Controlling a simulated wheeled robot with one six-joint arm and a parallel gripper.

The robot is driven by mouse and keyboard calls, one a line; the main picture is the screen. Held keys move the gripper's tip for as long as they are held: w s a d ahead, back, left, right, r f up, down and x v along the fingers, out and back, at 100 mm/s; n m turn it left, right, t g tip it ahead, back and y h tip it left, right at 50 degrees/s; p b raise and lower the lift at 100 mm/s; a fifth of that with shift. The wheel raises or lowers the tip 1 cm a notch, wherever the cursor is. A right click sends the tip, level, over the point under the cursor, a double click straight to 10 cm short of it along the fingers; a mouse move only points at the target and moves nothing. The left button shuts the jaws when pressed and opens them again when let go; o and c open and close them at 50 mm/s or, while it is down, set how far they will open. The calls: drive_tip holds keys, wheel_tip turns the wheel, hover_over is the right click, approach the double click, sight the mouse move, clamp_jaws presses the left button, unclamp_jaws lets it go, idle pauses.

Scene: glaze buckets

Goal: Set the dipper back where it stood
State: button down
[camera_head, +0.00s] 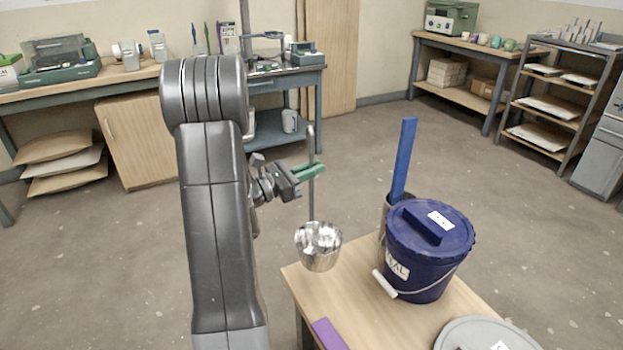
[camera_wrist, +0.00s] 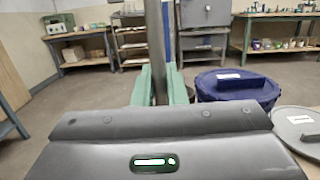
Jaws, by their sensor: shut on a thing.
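The dipper (camera_head: 318,245) is a shiny metal cup on a long upright grey handle. My gripper (camera_head: 311,171), with green fingertips, is shut on the handle, which also shows between the fingers in the wrist view (camera_wrist: 157,50). The cup hangs upright by the back left corner of the wooden table (camera_head: 345,295); I cannot tell its height above the top. A grey metal canister (camera_head: 383,217) stands behind the blue bucket, mostly hidden, with a blue stick (camera_head: 404,158) upright in it.
The lidded blue bucket (camera_head: 428,252) stands on the table with its wire handle down in front. A grey lid (camera_head: 485,335) is at the front right. A purple flat piece (camera_head: 328,334) lies at the front left. The table's left middle is clear.

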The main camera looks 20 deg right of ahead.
sight(310, 199)
drive_tip(key=shift+f+b, duration=2.8)
drive_tip(key=shift+f, duration=1.15)
drive_tip(key=shift+f+b, duration=0.35)
drive_tip(key=shift+f, duration=0.1)
drive_tip(key=c, duration=0.6)
unclamp_jaws()
drive_tip(key=shift+s+a+r+p, duration=0.15)
drive_tip(key=shift+a+p, duration=0.1)
drive_tip(key=shift+p, duration=0.8)
drive_tip(key=shift+a+f, duration=0.15)
drive_tip(key=shift+f, duration=0.1)
drive_tip(key=shift+s+a+f+b, duration=0.1)
drive_tip(key=shift+s+a+b, duration=0.2)
drive_tip(key=shift+a, duration=0.1)
drive_tip(key=s+a+f+b, duration=0.1)
drive_tip(key=s+a, duration=0.5)
drive_tip(key=a, duration=0.6)
drive_tip(key=shift+s+a+f+b, duration=0.15)
drive_tip(key=shift+a+f+b, duration=0.25)
drive_tip(key=shift+b, duration=0.3)
